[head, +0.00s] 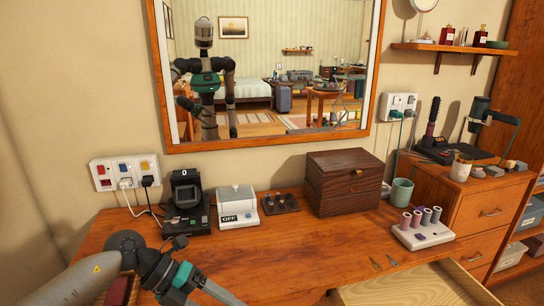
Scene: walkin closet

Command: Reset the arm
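Part of my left arm (125,250) shows at the lower left, bent over the left end of the wooden dressing table (290,262). A grey link rises to a dark joint, and a dark and teal section runs down to the right and leaves the bottom edge. My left gripper is outside the picture. No part of my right arm or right gripper shows directly. My reflection (207,80) stands in the wall mirror (268,146), too small to read the gripper state.
An open drawer (415,287) juts out at lower right. The table's middle front is clear.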

